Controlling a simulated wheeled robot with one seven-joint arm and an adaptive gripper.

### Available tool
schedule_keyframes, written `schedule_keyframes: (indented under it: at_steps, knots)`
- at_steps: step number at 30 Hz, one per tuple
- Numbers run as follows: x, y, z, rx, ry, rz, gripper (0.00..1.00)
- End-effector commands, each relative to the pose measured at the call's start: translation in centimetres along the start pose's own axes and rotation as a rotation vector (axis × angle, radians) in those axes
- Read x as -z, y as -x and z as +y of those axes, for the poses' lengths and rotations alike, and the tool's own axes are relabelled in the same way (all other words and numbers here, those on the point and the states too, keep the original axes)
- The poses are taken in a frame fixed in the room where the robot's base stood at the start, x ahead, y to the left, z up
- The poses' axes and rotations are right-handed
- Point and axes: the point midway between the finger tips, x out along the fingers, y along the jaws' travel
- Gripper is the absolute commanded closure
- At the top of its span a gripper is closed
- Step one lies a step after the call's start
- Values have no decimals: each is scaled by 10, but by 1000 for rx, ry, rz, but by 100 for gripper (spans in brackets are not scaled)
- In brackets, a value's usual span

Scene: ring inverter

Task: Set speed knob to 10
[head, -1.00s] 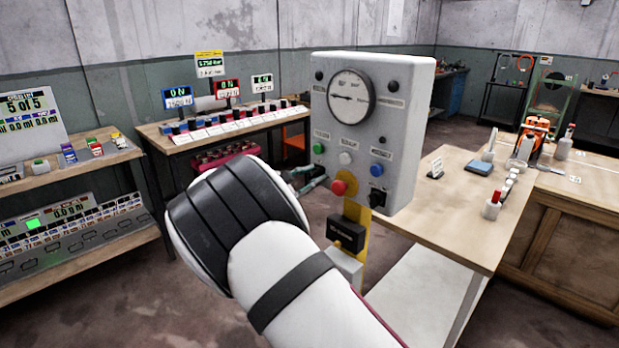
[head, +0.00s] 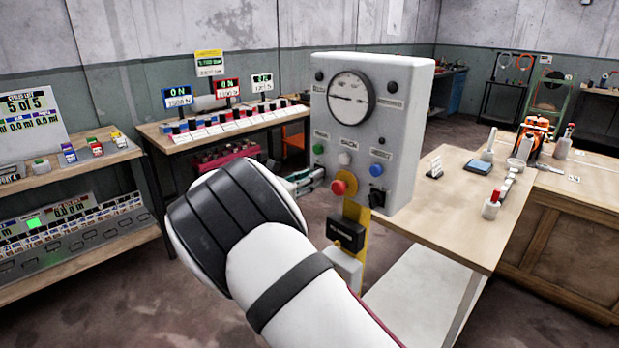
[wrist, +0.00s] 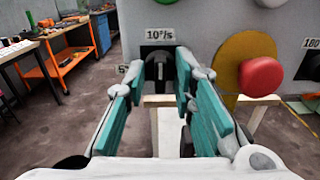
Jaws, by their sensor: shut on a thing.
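A partly hidden "5" label is left of the knob. My gripper (wrist: 166,76) has its teal-padded fingers on either side of the knob, shut on it. In the head view the gripper (head: 303,181) is at the box's left side, and the knob is hidden there.
A red mushroom button (wrist: 262,76) on a yellow disc sits right of the fingers. The box front has a round gauge (head: 351,98), coloured buttons and a black switch. A wooden table (head: 450,225) stands to the right, and a bench with displays (head: 215,125) behind.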

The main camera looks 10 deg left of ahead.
Motion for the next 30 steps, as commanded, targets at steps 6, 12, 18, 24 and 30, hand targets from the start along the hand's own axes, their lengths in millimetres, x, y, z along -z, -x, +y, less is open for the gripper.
schedule_keyframes:
  at_steps: [6,12,18,24,30]
  knots:
    - [2,1,-1,2,17,4,100]
    - [2,1,-1,2,17,4,100]
    - [2,1,-1,1,16,3,72]
    - [1,1,0,0,15,2,72]
    - [1,18,0,-2,15,3,72]
